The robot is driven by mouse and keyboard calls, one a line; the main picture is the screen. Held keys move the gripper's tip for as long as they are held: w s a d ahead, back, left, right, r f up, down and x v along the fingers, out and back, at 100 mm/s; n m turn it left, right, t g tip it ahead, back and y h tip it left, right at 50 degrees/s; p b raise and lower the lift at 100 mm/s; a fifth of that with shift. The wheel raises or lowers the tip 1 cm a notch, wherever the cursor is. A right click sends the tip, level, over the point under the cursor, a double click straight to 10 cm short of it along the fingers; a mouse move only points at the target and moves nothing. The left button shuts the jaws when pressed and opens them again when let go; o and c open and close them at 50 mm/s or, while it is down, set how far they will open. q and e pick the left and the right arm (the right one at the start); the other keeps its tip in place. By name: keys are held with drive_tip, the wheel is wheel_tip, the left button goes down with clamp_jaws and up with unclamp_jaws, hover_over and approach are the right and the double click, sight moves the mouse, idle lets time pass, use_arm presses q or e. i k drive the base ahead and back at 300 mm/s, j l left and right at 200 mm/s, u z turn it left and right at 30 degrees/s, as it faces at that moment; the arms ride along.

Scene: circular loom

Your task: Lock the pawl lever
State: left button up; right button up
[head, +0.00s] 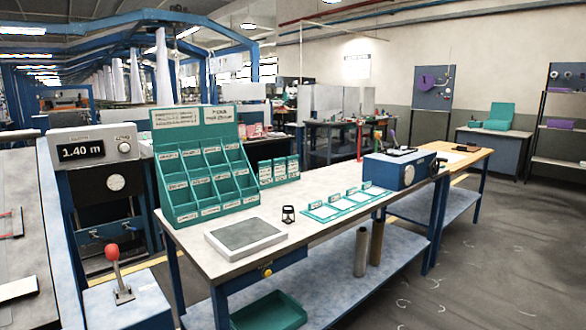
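A lever with a red ball knob (113,253) stands upright on a blue-grey box at the lower left. No visible label says whether it is the pawl lever. A blue unit with a round grey dial (408,175) sits toward the far right end of the workbench. A dark crank or handle (437,168) shows on its right side, too small to make out well. I cannot tell which of these parts, if either, is the pawl lever. Neither of my grippers is in view.
The workbench (330,188) holds a green compartment rack (205,170), a grey-topped tray (245,238) and teal-framed cards (345,203). A display unit reading 1.40 m (82,152) stands at left. The lower shelf holds a green bin (268,312) and two rolls. Open floor (480,255) lies right.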

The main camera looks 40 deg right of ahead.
sight(112, 250)
drive_tip(key=i+l+z, duration=0.45)
drive_tip(key=l, duration=0.25)
drive_tip(key=i+l+z, duration=0.45)
drive_tip(key=i+l, duration=0.15)
